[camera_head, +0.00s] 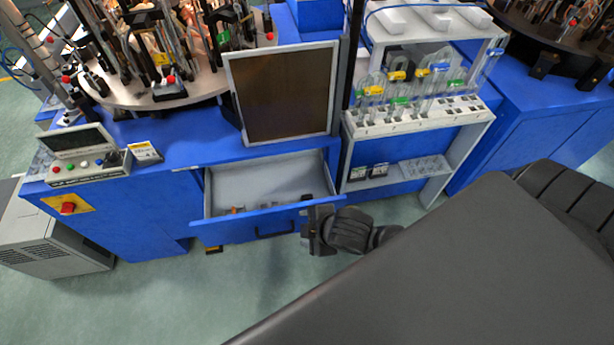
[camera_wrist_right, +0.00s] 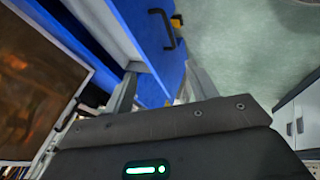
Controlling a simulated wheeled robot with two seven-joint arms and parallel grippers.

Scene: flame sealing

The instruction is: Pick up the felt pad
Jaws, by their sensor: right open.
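I cannot make out a felt pad for certain. The open drawer (camera_head: 270,183) holds a few small dark and orange items (camera_head: 238,209) near its front edge, too small to identify. My right gripper (camera_head: 318,222) is at the right end of the drawer front. In the right wrist view its two fingers (camera_wrist_right: 162,72) are apart, with the blue drawer front (camera_wrist_right: 132,46) and its black handle (camera_wrist_right: 163,25) beyond them. My left gripper is not in view.
A framed brown panel (camera_head: 283,95) stands above the drawer. A control box (camera_head: 83,155) sits on the blue counter at left. A white rack (camera_head: 420,121) with glass tubes stands right of the drawer. Green floor (camera_head: 240,290) is clear in front.

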